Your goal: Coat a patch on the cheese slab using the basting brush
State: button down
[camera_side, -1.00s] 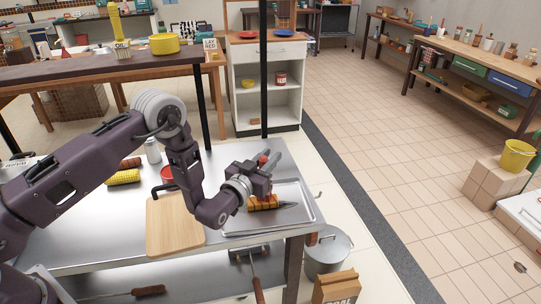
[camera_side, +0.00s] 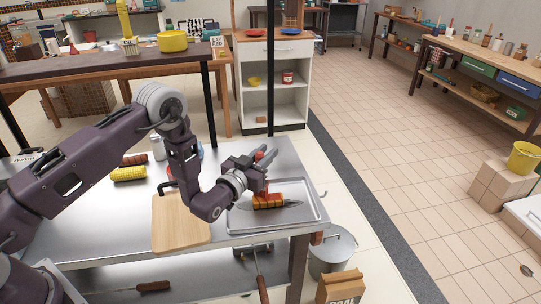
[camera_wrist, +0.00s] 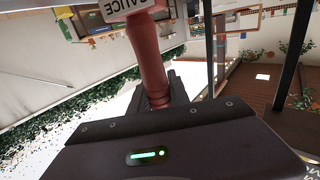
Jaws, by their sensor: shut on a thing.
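My gripper (camera_side: 265,157) is shut on a red-brown handle, which I take to be the basting brush (camera_wrist: 149,60). In the wrist view the handle runs up from between the fingers to a pale block with partly cut-off lettering. The cheese slab (camera_side: 269,202) is an orange-yellow block with dark bands, lying on the metal tray (camera_side: 240,224). The bristles are not clearly visible.
A grey pointed thing (camera_side: 293,203) lies at the slab's right end. A wooden board (camera_side: 180,222) lies left of the tray, with corn (camera_side: 128,174) and a sausage (camera_side: 134,160) farther left. A dark post (camera_side: 270,75) rises behind the tray. A pot (camera_side: 332,252) stands below on the right.

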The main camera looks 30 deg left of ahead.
jog(key=shift+s+d, duration=0.9)
jog(key=shift+d, duration=0.05)
notch_tip(320, 180, up, 8)
jog(key=shift+s+d, duration=0.35)
jog(key=shift+s, duration=0.1)
jog(key=shift+a, duration=0.1)
